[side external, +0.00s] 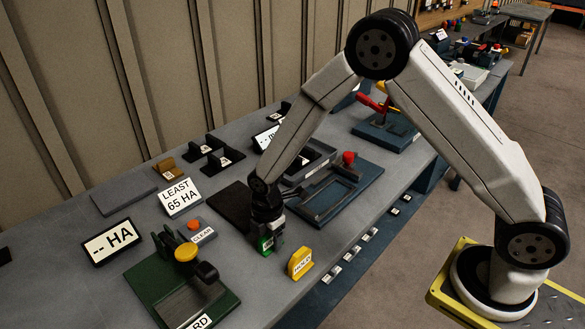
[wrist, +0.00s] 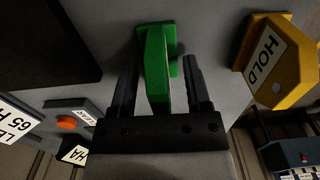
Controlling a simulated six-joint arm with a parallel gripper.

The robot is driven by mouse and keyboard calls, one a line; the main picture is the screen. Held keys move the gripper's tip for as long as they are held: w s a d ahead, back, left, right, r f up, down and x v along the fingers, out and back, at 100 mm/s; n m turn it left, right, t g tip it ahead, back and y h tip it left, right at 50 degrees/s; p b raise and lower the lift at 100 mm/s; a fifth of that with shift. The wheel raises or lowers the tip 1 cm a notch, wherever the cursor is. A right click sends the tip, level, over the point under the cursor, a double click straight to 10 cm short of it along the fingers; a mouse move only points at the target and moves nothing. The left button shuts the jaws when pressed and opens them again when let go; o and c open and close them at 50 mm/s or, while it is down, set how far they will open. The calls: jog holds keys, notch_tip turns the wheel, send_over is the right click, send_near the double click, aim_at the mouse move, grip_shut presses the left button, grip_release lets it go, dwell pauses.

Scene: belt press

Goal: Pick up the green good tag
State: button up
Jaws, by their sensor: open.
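The green good tag (wrist: 155,62) stands on the grey bench; in the side view a small part of it (side external: 265,244) shows under my gripper (side external: 270,236). In the wrist view my gripper (wrist: 160,65) is open, with one dark finger on each side of the tag's green plate. A gap shows between the plate and the right finger; the left finger is close to the plate, and I cannot tell if they touch. The tag's label is not readable here.
A yellow HOLD tag (side external: 300,263) stands close to the right, also in the wrist view (wrist: 280,60). A green-based device (side external: 185,285) with a yellow knob is at front left. A dark fixture (side external: 335,190) with a red knob stands behind. An orange CLEAR button (side external: 194,224) is left.

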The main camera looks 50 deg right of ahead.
grip_shut()
jog(key=shift+r, duration=0.1)
dwell(0.4)
jog(key=shift+r, duration=1.6)
jog(key=s+d+r, duration=0.2)
jog(key=s+r, duration=0.7)
jog(key=s, duration=0.4)
jog(key=shift+s+d+r, duration=0.3)
jog(key=shift+s, duration=0.1)
